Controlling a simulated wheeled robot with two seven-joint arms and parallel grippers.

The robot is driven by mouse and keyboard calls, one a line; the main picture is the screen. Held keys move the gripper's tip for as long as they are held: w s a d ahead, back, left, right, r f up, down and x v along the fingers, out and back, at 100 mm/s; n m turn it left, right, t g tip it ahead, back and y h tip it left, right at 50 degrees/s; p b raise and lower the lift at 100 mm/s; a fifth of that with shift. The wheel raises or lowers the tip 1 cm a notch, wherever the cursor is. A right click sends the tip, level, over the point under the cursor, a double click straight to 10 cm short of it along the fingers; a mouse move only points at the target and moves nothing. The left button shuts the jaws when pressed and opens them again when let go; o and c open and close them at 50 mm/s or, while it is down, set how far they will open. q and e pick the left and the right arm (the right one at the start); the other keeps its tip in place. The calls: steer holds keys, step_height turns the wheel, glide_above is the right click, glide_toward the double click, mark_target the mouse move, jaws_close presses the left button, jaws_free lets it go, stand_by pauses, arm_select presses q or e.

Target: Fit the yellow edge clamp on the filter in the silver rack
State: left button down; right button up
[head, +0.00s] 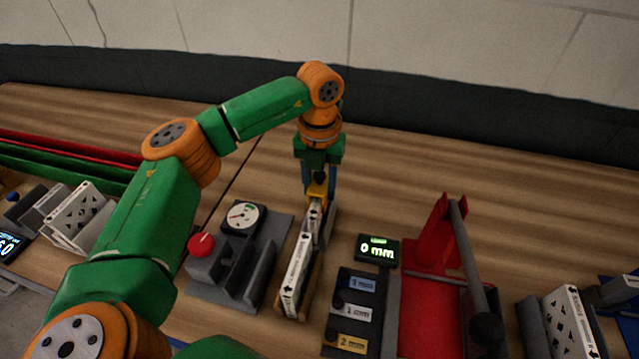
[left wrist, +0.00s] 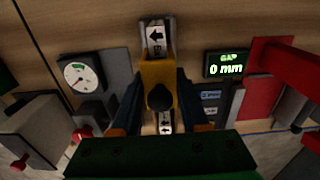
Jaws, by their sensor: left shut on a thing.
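My left gripper (head: 317,180) is shut on the yellow edge clamp (head: 317,190), over the far part of a narrow white filter (head: 297,268) with black arrows. In the left wrist view the yellow clamp (left wrist: 158,72), with a dark round knob, sits between my blue fingers (left wrist: 160,108). The filter (left wrist: 155,38) shows on both sides of the clamp, which lies across its top edge. I cannot tell whether the clamp is fully seated. The filter stands upright in a slim rack (head: 283,308), whose silver colour is not clear. My right gripper is not in view.
A grey gauge block (head: 243,217) with a red knob (head: 200,244) is close on the left. On the right are a "0 mm" display (head: 377,249), labelled mm blocks (head: 352,312) and a red frame (head: 432,310). More white filters stand at far left (head: 75,217) and far right (head: 571,325).

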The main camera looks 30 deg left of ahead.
mark_target(319, 174)
arm_select(q)
steer(key=shift+f+b, duration=0.8)
steer(key=shift+f, duration=0.3)
steer(key=shift+c, duration=1.6)
jaws_free()
steer(key=shift+r, duration=0.3)
step_height(319, 174, up, 7)
steer(key=shift+f+b, duration=0.2)
steer(key=shift+b, duration=0.45)
step_height(319, 174, up, 7)
steer(key=p, duration=0.7)
steer(key=shift+r+p, duration=0.1)
steer(key=shift+p, duration=0.2)
